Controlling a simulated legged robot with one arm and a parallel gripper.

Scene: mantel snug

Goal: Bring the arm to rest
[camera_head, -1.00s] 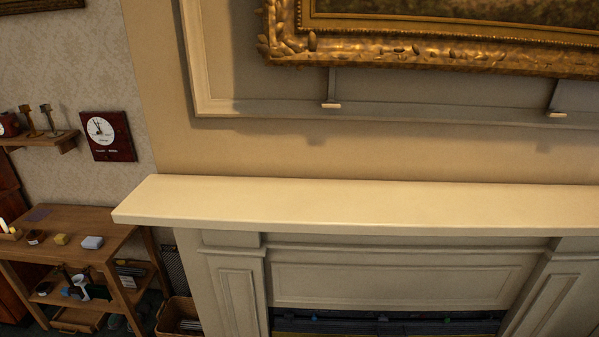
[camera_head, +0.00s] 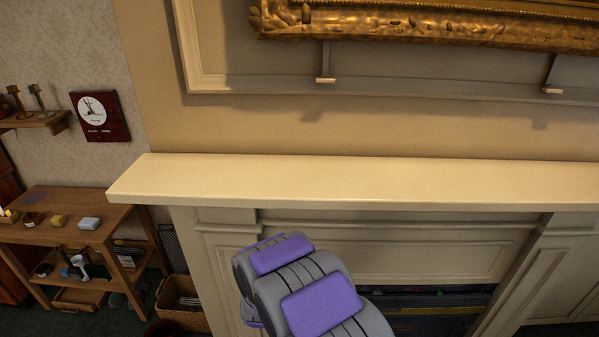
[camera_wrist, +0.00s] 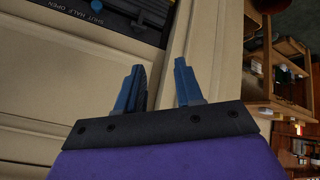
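My arm, grey with purple pads, rises at the bottom middle of the head view in front of the fireplace surround. My gripper (camera_wrist: 160,88) shows in the wrist view with two blue fingers standing apart and nothing between them. It points at the pale panelled surround, close to one of its upright edges. The head view does not clearly show the fingers. The mantel shelf (camera_head: 350,183) is bare and lies beyond and above the arm in the head view.
A gilt picture frame (camera_head: 420,25) hangs above the mantel. A wooden side table (camera_head: 110,212) with small items stands at left, with a box (camera_head: 180,300) on the floor beside it. A wall clock (camera_head: 99,117) and small shelf (camera_head: 40,124) hang above. The dark fireplace opening (camera_head: 430,310) is lower right.

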